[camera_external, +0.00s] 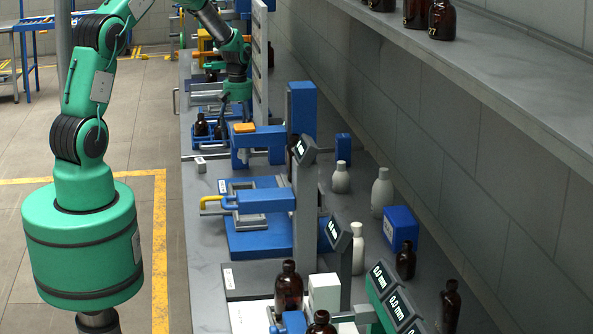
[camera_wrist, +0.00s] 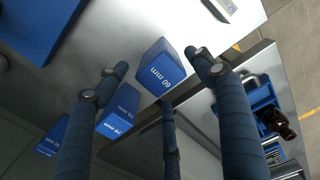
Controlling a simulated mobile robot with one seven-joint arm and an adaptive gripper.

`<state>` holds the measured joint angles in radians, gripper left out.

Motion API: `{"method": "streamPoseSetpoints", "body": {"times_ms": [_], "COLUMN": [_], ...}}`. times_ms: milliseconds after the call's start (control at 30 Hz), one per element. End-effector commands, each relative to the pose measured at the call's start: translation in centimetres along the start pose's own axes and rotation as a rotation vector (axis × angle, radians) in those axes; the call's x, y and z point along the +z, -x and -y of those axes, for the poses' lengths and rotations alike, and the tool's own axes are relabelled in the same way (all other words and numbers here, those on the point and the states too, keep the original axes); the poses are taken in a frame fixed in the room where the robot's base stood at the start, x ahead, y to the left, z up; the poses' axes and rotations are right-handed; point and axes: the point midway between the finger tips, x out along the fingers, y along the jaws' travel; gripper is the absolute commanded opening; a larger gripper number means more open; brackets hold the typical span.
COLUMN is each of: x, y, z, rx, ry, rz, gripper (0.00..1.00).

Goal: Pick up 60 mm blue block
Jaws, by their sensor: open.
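The blue block (camera_wrist: 160,67) marked "60 mm" shows in the upper middle of the wrist view, standing on a grey surface. My gripper (camera_wrist: 157,68) is open, with ribbed dark blue fingers reaching up the picture. The block appears between the left and right fingertips in this view; I see no grip on it, and the depth between them is hard to judge. A third finger shows lower in the middle. In the external view my wrist is at the far end of the bench, and I cannot make out the 60 mm block there.
A blue block marked "70 mm" (camera_wrist: 121,107) lies close by the left finger, and another blue block (camera_wrist: 50,138) is at lower left. Amber bottles (camera_external: 288,286), white bottles (camera_external: 382,192) and blue fixtures (camera_external: 262,215) crowd the bench. A shelf (camera_external: 490,75) overhangs at right.

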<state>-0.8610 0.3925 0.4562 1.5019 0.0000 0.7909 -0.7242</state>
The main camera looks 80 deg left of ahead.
Motion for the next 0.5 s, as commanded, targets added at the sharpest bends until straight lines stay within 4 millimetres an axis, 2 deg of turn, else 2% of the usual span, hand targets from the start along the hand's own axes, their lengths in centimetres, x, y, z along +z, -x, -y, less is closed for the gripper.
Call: {"method": "streamPoseSetpoints", "body": {"times_ms": [333,500], "x": [0.0,-0.1], "y": [-0.2,-1.5], "z": [0.0,0.0], "rx": [0.0,-0.001], "ry": [0.0,0.0], "rz": [0.0,0.002], "gripper": [0.68,0.68]}}
